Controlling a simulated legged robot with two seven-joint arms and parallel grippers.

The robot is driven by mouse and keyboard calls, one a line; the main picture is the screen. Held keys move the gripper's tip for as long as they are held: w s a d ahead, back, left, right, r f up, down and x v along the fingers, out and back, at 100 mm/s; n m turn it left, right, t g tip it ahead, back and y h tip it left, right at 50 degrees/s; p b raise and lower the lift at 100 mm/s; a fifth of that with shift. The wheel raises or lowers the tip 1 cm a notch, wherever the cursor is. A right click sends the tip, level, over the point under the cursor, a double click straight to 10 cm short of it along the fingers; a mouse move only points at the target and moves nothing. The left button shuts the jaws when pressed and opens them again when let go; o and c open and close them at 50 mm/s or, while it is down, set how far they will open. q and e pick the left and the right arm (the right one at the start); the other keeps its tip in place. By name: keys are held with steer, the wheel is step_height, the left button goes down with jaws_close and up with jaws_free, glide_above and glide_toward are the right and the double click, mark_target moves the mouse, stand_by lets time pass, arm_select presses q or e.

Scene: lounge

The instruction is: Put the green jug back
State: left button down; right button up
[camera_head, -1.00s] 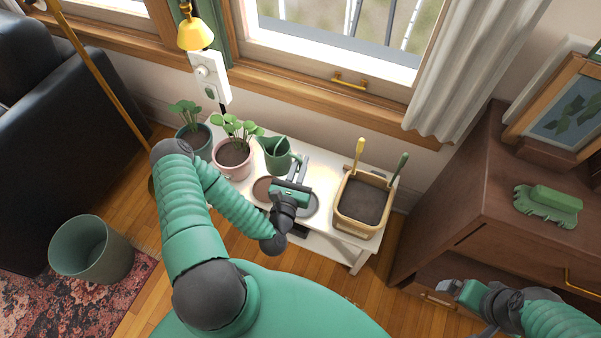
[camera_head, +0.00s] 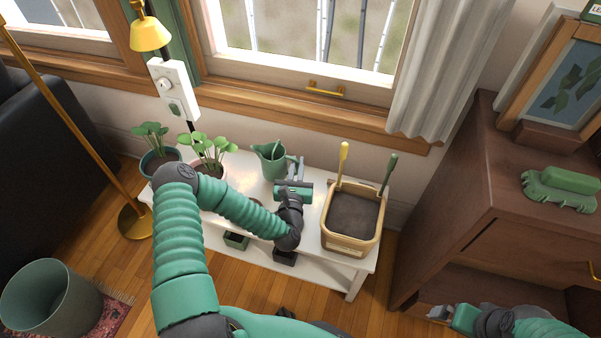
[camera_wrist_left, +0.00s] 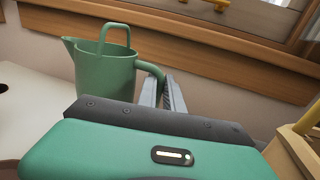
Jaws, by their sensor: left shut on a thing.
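The green jug (camera_head: 268,163) stands upright at the back of the white bench (camera_head: 318,262), right of the potted plants. It also shows in the left wrist view (camera_wrist_left: 103,75), with its spout to the left and its side handle to the right. My left gripper (camera_head: 296,168) is at the jug's right side, shut on its handle. The gripper body hides the jug's base in the wrist view, so I cannot tell whether it touches the bench. My right gripper (camera_head: 441,313) is low at the right, by the brown cabinet, away from the jug; its jaws are too small to read.
Two potted plants (camera_head: 208,150) stand left of the jug, partly behind my left arm. A soil box (camera_head: 350,243) with two upright tools is to its right. The window wall is close behind. A floor lamp (camera_head: 134,222) and a bin (camera_head: 50,295) are at left.

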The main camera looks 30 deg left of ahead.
arm_select(q)
steer(key=f+b, duration=0.1)
steer(key=w+f+b, duration=0.2)
steer(key=shift+f, duration=0.35)
steer(key=shift+r, duration=0.1)
steer(key=shift+s, duration=0.1)
steer(key=c, duration=1.5)
jaws_free()
steer(key=shift+s+d, duration=0.1)
steer(key=p+v, duration=0.4)
steer(key=v, duration=0.7)
steer(key=shift+s+d, duration=0.25)
steer(key=shift+s, duration=0.1)
